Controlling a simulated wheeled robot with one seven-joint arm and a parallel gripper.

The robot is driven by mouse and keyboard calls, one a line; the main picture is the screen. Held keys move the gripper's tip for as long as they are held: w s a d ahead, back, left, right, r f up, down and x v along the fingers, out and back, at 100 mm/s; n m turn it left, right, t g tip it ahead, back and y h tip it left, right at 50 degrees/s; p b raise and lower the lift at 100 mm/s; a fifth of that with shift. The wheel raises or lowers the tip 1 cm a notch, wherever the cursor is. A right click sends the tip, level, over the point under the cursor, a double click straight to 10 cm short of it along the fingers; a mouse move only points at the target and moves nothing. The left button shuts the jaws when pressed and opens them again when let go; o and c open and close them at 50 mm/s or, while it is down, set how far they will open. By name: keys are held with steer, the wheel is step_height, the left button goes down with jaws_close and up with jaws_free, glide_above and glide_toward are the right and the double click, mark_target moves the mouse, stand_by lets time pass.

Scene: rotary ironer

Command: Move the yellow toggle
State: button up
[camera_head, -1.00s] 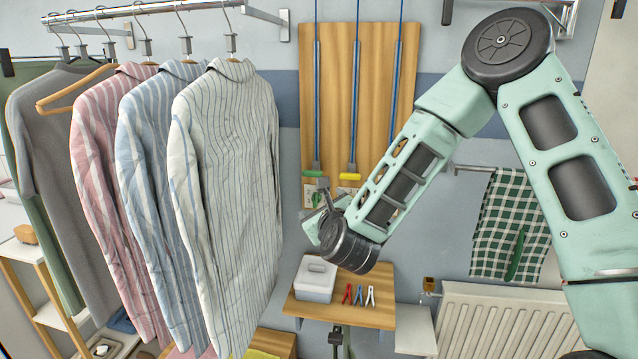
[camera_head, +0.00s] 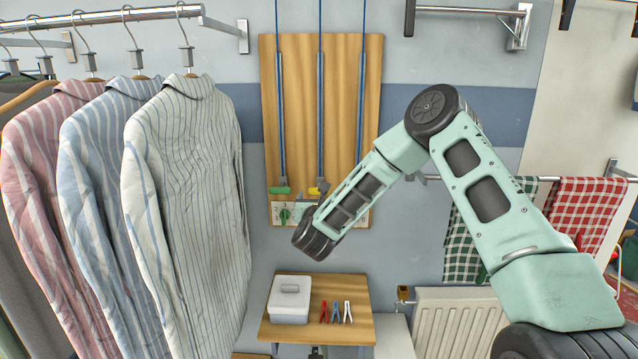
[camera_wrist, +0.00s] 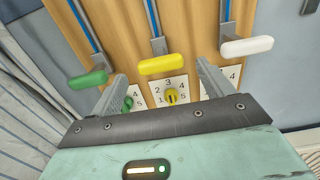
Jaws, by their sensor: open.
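A yellow bar-shaped handle (camera_head: 318,187) hangs at the lower end of the middle blue rod on the wooden wall board (camera_head: 340,100). In the wrist view the yellow handle (camera_wrist: 163,64) shows between my gripper's fingertips, beyond them; I see no clear contact. Below it is a yellow knob (camera_wrist: 171,97) on a numbered dial plate. A green handle (camera_wrist: 88,79) is to the left and a white handle (camera_wrist: 247,46) to the right. My gripper (camera_wrist: 162,72) is open and empty, facing the board. In the head view my wrist hides much of it and the dials.
Striped shirts (camera_head: 190,180) hang close on the left. A wooden shelf (camera_head: 340,326) below the board bears a white box (camera_head: 289,300) and clothes pegs (camera_head: 336,312). A radiator (camera_head: 470,325) and checked towels (camera_head: 590,215) are to the right.

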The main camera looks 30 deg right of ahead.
steer(key=p+x, duration=0.2)
steer(key=x, duration=0.4)
steer(key=shift+w+d, duration=0.15)
steer(key=shift+w, duration=0.05)
